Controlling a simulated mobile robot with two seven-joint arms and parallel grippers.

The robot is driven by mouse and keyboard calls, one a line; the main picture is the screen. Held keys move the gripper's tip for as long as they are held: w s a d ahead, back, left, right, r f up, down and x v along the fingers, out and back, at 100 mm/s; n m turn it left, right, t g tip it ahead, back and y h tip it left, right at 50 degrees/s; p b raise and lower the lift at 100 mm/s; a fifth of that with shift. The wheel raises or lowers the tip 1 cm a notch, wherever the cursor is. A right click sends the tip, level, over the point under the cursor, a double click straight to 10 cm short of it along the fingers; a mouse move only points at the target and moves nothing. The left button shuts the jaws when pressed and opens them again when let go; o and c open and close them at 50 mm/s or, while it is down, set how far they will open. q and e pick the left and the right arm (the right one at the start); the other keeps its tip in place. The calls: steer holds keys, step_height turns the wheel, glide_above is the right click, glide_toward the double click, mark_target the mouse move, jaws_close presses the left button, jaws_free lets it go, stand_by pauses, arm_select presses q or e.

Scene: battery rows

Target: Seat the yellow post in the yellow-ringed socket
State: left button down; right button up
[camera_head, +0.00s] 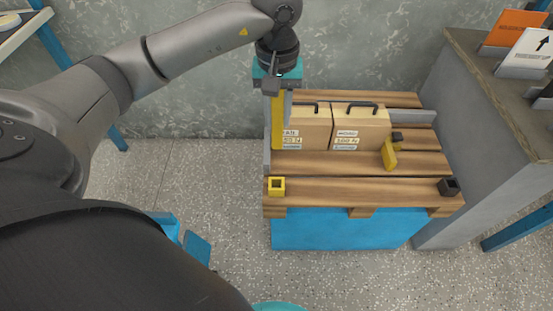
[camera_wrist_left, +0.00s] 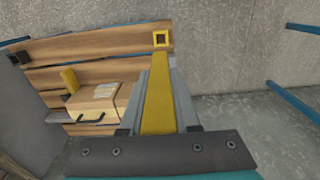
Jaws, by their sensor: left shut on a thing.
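My left gripper (camera_head: 278,88) is shut on the yellow post (camera_head: 278,125), which hangs down from it over the left side of the wooden pallet. The yellow-ringed socket (camera_head: 276,186) is a small square collar at the pallet's front left corner. In the head view the post's lower end shows above the socket in the picture, apart from it. In the left wrist view the post (camera_wrist_left: 158,100) runs from the fingers toward the socket (camera_wrist_left: 161,39), whose dark opening shows and looks empty. My right gripper is not in view.
Two tan boxes (camera_head: 354,128) with dark handles stand on the pallet (camera_head: 350,190). A second yellow piece (camera_head: 389,154) is right of them. A dark socket (camera_head: 448,187) sits at the front right corner. A grey counter (camera_head: 490,110) with signs stands at right.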

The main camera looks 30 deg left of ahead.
mark_target(276, 141)
arm_select(q)
step_height(276, 141, down, 8)
steer(key=b, duration=0.3)
steer(key=shift+a, duration=0.15)
arm_select(e)
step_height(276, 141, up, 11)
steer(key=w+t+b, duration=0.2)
steer(key=b, duration=0.1)
arm_select(q)
steer(key=shift+f+b, duration=0.85)
steer(key=shift+f, duration=5.35)
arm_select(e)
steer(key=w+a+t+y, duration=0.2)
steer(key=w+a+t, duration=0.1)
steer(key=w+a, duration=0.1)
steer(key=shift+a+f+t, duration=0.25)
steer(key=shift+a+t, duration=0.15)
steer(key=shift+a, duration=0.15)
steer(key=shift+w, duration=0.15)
arm_select(q)
steer(key=shift+f, duration=0.15)
steer(key=c, duration=0.6)
jaws_free()
steer(key=shift+c, duration=0.2)
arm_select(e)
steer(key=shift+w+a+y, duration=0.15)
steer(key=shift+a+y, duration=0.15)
